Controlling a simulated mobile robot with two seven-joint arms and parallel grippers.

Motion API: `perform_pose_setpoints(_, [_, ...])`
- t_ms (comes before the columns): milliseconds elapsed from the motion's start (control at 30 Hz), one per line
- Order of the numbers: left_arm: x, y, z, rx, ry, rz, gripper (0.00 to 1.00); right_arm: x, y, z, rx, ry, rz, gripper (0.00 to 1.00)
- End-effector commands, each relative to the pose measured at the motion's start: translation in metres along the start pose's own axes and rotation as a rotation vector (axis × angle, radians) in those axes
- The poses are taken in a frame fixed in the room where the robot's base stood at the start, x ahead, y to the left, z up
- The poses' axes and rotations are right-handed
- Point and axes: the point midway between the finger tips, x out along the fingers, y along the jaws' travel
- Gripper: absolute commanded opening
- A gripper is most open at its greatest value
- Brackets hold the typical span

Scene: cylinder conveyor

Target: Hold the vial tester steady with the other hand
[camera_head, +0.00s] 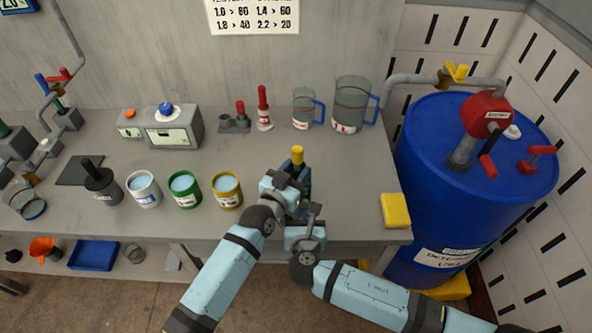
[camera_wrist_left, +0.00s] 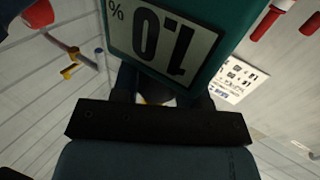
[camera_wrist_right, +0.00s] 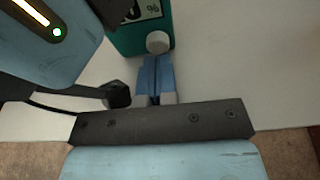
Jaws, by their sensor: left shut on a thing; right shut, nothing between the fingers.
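The vial tester is a teal box with a yellow piece (camera_head: 297,155) on top, largely hidden behind my grippers in the head view. In the left wrist view the tester (camera_wrist_left: 222,35) fills the upper middle, its display reading 1.0 % upside down. My left gripper (camera_head: 288,186) is shut on the tester above the table. My right gripper (camera_head: 309,213) is just in front and lower. In the right wrist view its fingers (camera_wrist_right: 157,72) are shut with nothing between them, their tips close by a pale round knob (camera_wrist_right: 158,42) on the tester; contact is unclear.
The grey table (camera_head: 345,195) is clear around the grippers. White, green and yellow tins (camera_head: 227,190) stand to the left. Measuring jugs (camera_head: 350,105) stand behind, a yellow sponge (camera_head: 395,210) lies at right, and a blue drum (camera_head: 425,165) stands beyond the table.

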Motion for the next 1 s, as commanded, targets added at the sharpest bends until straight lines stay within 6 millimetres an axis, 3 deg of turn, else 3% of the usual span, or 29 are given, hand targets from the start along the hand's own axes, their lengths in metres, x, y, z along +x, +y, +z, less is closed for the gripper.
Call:
perform_pose_setpoints(700, [0.000,0.000,0.000,0.000,-0.001,0.000,0.12,-0.041,0.001,-0.013,0.001,0.000,0.002,0.00])
perform_pose_setpoints(1000, [0.000,0.000,0.000,0.000,-0.001,0.000,0.12,-0.043,0.000,-0.013,0.000,0.000,0.001,0.00])
